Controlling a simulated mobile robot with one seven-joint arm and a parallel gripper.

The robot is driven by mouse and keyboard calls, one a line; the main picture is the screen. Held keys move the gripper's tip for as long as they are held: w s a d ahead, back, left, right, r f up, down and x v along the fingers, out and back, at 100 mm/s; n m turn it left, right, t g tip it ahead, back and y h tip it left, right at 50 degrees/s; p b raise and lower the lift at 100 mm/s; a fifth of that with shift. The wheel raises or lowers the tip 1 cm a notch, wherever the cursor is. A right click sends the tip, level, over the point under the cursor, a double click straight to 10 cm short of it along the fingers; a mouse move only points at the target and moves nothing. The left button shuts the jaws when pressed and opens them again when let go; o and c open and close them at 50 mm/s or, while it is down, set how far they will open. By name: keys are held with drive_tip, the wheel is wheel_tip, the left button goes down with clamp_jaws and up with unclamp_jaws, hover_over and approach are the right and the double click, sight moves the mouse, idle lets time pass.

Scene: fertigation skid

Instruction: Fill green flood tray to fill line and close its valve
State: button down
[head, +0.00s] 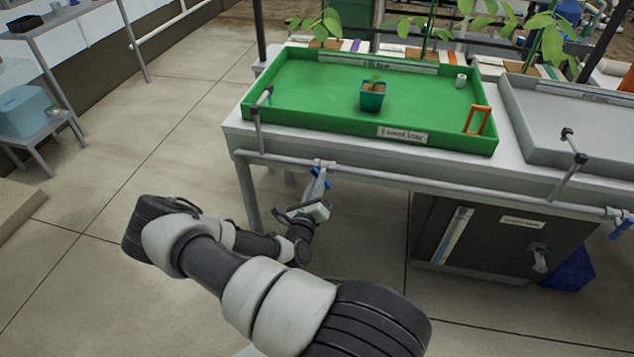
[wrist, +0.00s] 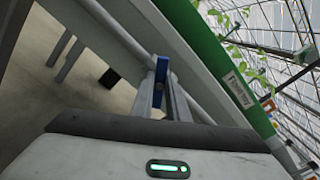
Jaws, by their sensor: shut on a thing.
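The green flood tray (head: 310,95) sits on a white bench, with a label on its front wall and a small pot (head: 372,97) with a seedling inside. No water is clearly visible in it. An orange frame (head: 477,120) stands at its right front corner. A pipe runs along the bench front below the tray, with a blue valve handle (head: 326,183) under it. My gripper (head: 318,187) is shut on this handle. In the wrist view the blue handle (wrist: 160,82) sits between the two fingers. The tray's green wall (wrist: 205,50) also shows there.
A grey tray (head: 570,120) stands to the right, with another blue valve handle (head: 622,226) below it. A dark cabinet (head: 490,235) and a blue box (head: 570,270) are under the bench. Floor to the left is clear up to a small stool (head: 40,138).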

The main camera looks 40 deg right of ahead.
drive_tip(key=c, duration=1.7)
unclamp_jaws()
drive_tip(key=p+v, duration=0.2)
drive_tip(key=v, duration=1.5)
drive_tip(key=shift+s+a, duration=0.1)
drive_tip(key=shift+a, duration=0.1)
